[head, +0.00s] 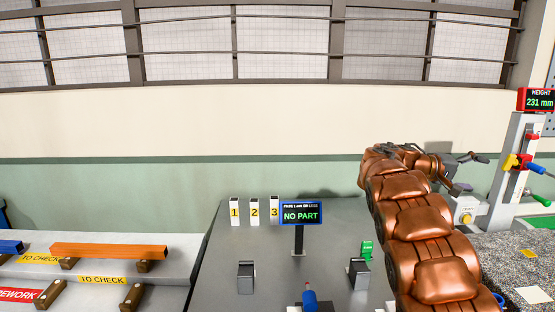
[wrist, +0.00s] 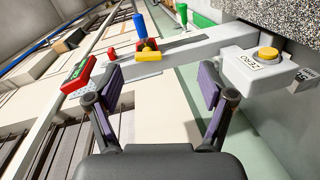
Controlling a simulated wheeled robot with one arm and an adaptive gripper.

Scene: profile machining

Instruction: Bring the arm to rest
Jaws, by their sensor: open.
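My arm (head: 425,220) is copper-coloured and reaches up and away over the right part of the grey bench in the head view. Its far end bends to the right. My gripper (wrist: 160,98) shows in the wrist view with its two dark, purple-padded fingers wide apart and nothing between them. In the head view my gripper (head: 478,158) is small and dark, above the bench near the height gauge. The height gauge (head: 520,150) stands at the right with a display reading 231 mm. In the wrist view the gauge (wrist: 180,60) lies beyond my fingers.
A button box (head: 466,212) with a yellow button stands below my gripper. The bench (head: 235,225) carries a NO PART display (head: 300,214), numbered blocks (head: 254,211) and two dark supports. An orange profile (head: 110,251) lies on the left rack. A granite slab (head: 510,260) is at right.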

